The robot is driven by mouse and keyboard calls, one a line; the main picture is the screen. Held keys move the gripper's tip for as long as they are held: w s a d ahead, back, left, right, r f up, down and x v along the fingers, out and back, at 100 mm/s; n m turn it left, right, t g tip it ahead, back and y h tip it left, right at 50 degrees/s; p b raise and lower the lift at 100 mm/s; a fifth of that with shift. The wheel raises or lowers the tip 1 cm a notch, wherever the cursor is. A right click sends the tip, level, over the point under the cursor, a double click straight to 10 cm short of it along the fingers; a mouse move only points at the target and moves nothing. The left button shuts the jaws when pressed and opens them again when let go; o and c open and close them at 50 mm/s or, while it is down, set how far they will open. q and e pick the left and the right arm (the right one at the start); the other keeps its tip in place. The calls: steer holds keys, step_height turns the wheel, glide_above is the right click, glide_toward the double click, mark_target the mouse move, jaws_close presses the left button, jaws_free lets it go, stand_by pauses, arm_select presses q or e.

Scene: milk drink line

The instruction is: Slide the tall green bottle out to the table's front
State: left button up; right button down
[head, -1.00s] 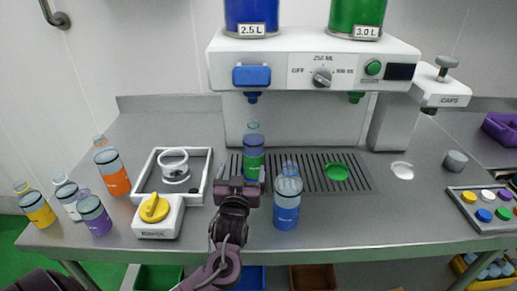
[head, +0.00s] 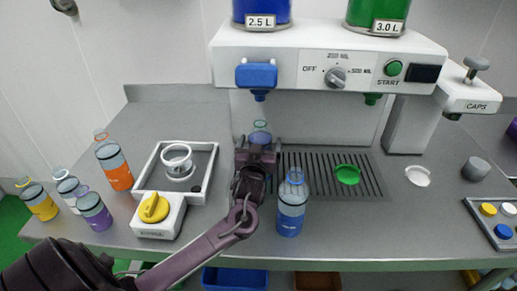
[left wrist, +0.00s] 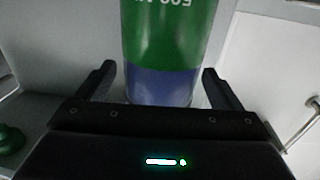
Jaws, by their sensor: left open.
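The tall green bottle (head: 260,127) stands upright at the left end of the drip grate, under the dispenser's left nozzle. My left gripper and arm hide most of its body in the head view. My left gripper (head: 258,146) is open in front of it. In the left wrist view the bottle's green and blue-banded side (left wrist: 165,45) fills the gap between the two spread fingers of my left gripper (left wrist: 160,78). I cannot tell whether either finger touches it. My right gripper is not in view.
A blue bottle (head: 291,205) stands close to the right of my left arm. The capping tray (head: 205,152) and its yellow-knobbed box (head: 158,215) are to the left, with several bottles beyond. A green disc (head: 347,174) lies on the grate (head: 315,185). The front edge is near.

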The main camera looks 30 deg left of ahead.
arm_select(q)
steer(key=shift+w, duration=0.1)
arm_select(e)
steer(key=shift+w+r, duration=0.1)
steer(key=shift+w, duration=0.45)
arm_select(q)
steer(key=shift+c, duration=0.2)
